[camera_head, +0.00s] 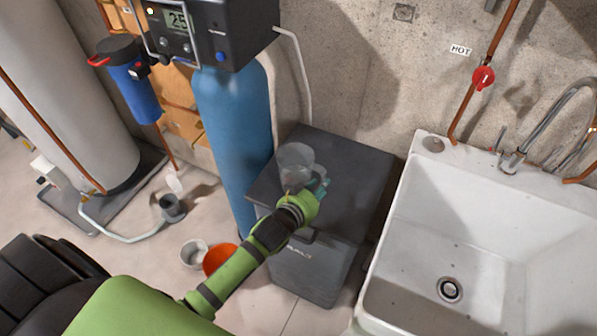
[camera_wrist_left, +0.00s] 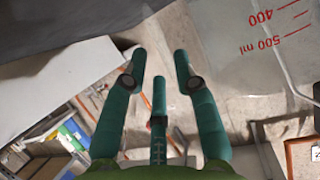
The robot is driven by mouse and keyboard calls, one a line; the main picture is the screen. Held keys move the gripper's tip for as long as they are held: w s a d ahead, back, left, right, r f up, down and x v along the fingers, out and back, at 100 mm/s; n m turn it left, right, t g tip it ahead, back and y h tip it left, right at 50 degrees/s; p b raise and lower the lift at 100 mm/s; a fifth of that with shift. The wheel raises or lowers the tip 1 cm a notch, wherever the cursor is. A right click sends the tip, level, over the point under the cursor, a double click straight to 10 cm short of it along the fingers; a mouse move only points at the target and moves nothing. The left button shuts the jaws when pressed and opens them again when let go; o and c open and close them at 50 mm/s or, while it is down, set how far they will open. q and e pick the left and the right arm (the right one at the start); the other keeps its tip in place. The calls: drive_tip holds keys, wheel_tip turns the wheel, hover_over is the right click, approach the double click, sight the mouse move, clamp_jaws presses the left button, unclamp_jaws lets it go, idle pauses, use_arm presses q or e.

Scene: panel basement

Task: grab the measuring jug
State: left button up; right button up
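The clear measuring jug (camera_head: 296,158) stands on the dark grey lid of a box-shaped tank (camera_head: 355,175) in the head view. In the left wrist view the jug (camera_wrist_left: 262,45) fills the upper right, with red marks reading 400 and 500 ml. My left gripper (camera_head: 318,188) is at the near right side of the jug in the head view and partly covers its lower part. In the wrist view its teal fingers (camera_wrist_left: 160,75) are spread with nothing between them, and the jug lies beside them. Whether a finger touches the jug cannot be told. My right gripper is not in view.
A white utility sink (camera_head: 400,245) stands right of the tank. A tall blue cylinder (camera_head: 235,125) with a black control head (camera_head: 225,30) rises left of it. An orange bucket (camera_head: 218,259) and a pale container (camera_head: 194,252) sit on the floor.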

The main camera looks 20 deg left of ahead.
sight(323, 181)
use_arm(q)
drive_tip(key=shift+p+x, duration=0.3)
drive_tip(key=shift+x, duration=1.9)
drive_tip(key=shift+r, duration=0.2)
clamp_jaws()
drive_tip(key=shift+w+r, duration=0.1)
drive_tip(key=shift+r, duration=0.1)
